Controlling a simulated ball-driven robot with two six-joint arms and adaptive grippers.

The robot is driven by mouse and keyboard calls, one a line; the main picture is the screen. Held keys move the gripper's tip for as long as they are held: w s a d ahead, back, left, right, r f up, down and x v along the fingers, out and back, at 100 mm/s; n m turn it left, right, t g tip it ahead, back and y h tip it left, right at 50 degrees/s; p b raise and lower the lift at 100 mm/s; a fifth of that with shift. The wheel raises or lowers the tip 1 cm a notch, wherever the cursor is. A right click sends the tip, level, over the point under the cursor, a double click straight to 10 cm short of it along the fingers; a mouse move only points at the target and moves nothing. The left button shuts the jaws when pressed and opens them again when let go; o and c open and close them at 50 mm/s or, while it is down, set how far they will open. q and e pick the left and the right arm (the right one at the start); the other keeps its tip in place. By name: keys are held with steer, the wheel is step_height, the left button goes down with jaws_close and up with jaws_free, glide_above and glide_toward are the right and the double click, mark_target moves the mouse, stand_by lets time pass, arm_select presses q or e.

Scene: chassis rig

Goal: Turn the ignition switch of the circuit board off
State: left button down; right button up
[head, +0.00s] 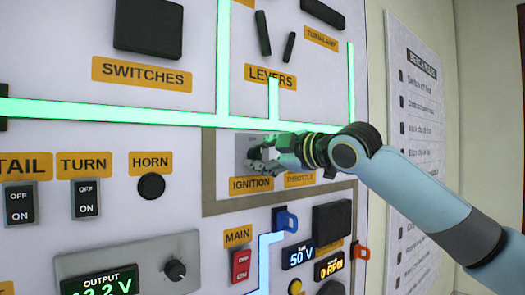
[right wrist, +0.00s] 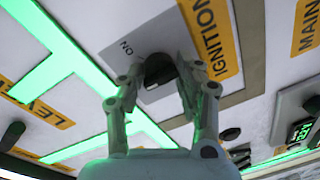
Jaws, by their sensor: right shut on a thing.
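The ignition switch (right wrist: 158,70) is a dark knob on a grey plate (right wrist: 148,44), with the word ON readable beside it in the right wrist view. The orange IGNITION label (head: 250,185) sits below it in the head view. My right gripper (head: 262,158) reaches the plate from the right, and its two fingers (right wrist: 156,82) are shut on the knob, one on each side. In the head view the fingers mostly cover the knob, and I cannot tell its exact angle. My left gripper is not in view.
A THROTTLE label (head: 300,179) is beside IGNITION, under my right gripper. A red MAIN switch (head: 241,265) and blue connector (head: 286,220) are below. Bright green strips (head: 120,112) cross the board. TAIL (head: 20,203) and TURN (head: 86,198) rockers and the HORN button (head: 151,186) are left.

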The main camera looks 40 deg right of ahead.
steer(key=shift+r, duration=0.15)
stand_by(0.3)
steer(key=o, duration=1.1)
